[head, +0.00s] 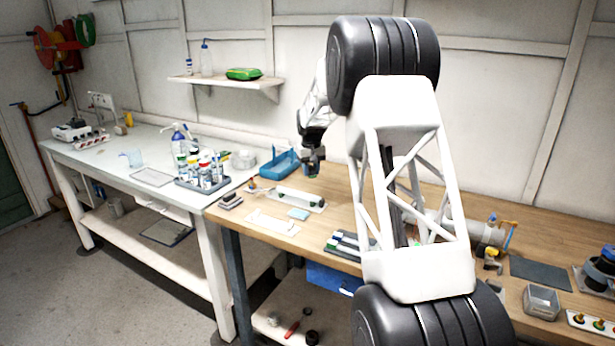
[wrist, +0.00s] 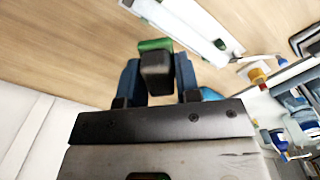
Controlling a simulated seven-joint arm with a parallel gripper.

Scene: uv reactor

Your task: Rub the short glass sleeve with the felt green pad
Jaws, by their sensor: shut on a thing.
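My gripper (wrist: 158,85) is shut on a block with a dark body and a green face, which I take for the felt green pad (wrist: 153,45). The blue fingers stand on either side of it. In the head view my gripper (head: 312,170) is above the back of the wooden bench, just right of a blue bin. The pad is too small to make out there. A long white tray (head: 292,199) lies on the bench in front of my gripper; it also shows in the wrist view (wrist: 165,18). I cannot clearly pick out the short glass sleeve.
The blue bin (head: 279,165) stands close left of my gripper. A rack of bottles (head: 205,178) is on the left bench. A white plate (head: 272,222) and a light blue square (head: 298,214) lie near the front edge. My arm hides the bench's middle.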

